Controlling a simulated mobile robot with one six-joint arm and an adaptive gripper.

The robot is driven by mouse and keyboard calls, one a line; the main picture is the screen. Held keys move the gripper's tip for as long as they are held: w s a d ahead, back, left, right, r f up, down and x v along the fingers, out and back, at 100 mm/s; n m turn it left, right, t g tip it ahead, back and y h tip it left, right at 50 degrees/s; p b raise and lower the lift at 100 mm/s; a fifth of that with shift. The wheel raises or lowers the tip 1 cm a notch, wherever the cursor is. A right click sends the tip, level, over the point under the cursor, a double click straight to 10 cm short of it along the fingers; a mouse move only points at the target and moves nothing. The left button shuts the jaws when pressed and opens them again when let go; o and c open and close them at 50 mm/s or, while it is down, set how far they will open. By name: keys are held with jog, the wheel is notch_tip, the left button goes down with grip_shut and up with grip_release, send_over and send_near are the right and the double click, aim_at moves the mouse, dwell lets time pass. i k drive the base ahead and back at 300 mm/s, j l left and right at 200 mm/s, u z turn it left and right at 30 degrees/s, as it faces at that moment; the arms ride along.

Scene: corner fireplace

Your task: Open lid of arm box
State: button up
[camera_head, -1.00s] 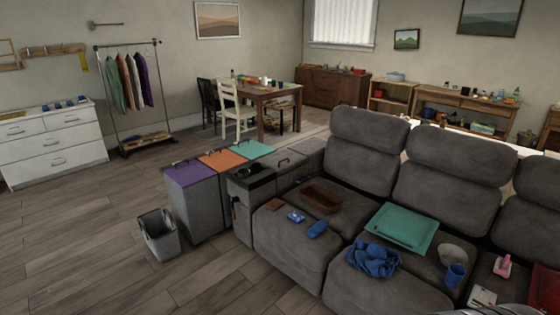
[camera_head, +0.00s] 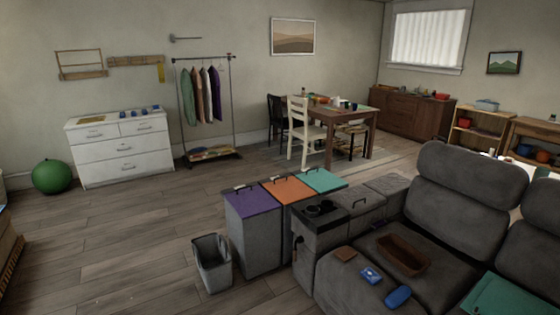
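The arm box (camera_head: 358,203) is in the grey left arm of the sofa, right of centre in the head view. Its grey lid is shut and carries a dark handle on top. In front of it on the same arm is a black panel (camera_head: 333,217) with round cup holders. My gripper is not in view.
A bin with purple (camera_head: 252,204), orange (camera_head: 288,190) and teal (camera_head: 324,181) lids stands against the sofa arm's left side. A grey wastebasket (camera_head: 212,265) stands before it. A brown tray (camera_head: 403,256) lies on the seat.

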aim_at(355, 197)
jog(key=i+l+u, duration=0.1)
jog(key=i+u, duration=0.2)
jog(key=i, duration=1.8)
jog(key=i+z, duration=0.8)
jog(key=i+j+z, duration=0.1)
jog(key=i+z, duration=0.15)
jog(key=z, duration=0.15)
jog(key=i+j+z, duration=0.25)
jog(key=z, duration=0.15)
jog(key=i, duration=0.05)
